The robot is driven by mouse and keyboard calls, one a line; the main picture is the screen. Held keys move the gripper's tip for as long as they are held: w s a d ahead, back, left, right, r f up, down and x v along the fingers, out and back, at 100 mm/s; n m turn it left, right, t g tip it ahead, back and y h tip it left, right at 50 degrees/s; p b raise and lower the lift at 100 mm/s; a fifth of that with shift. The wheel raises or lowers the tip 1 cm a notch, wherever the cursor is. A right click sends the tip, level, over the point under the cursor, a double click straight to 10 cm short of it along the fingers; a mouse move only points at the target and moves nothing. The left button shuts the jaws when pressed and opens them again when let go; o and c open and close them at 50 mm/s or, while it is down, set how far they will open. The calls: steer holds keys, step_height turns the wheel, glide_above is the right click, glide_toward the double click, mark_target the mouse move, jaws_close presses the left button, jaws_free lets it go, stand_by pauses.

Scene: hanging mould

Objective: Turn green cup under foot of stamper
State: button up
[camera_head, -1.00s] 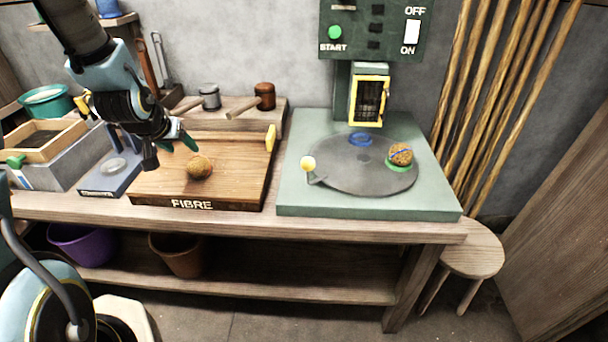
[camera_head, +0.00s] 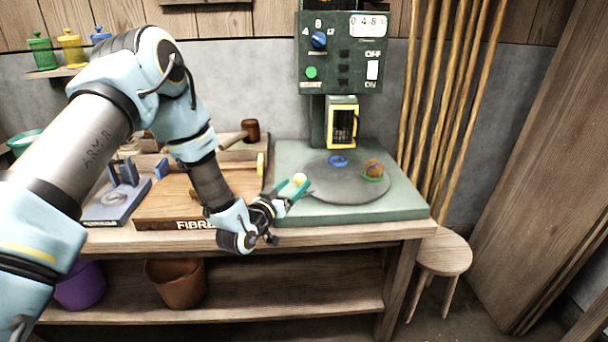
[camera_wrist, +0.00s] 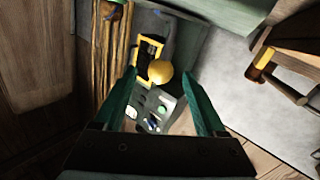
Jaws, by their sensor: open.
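The green cup (camera_head: 373,180) sits at the right of the round grey turntable (camera_head: 345,190), with a brown fibre ball (camera_head: 374,167) in it. A blue cup (camera_head: 338,160) sits at the turntable's back, below the stamper's yellow-framed guard (camera_head: 343,122); the foot itself is not clear. A yellow knob (camera_head: 299,179) stands at the turntable's left edge. My gripper (camera_head: 296,196) is open close to the knob, with its green fingers pointing towards it. In the wrist view the knob (camera_wrist: 160,72) shows between the open fingertips (camera_wrist: 163,78); contact is not visible.
The green control panel (camera_head: 340,55) is above the press. The fibre board (camera_head: 160,210) is left, partly hidden by my arm. A mallet (camera_head: 250,131) lies behind it. Poles (camera_head: 440,110) lean at right, and a stool (camera_head: 443,255) stands beside the bench.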

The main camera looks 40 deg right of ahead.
steer(key=p+x, duration=0.1)
steer(key=x, duration=0.6)
steer(key=shift+c, duration=0.3)
jaws_close()
stand_by(1.0)
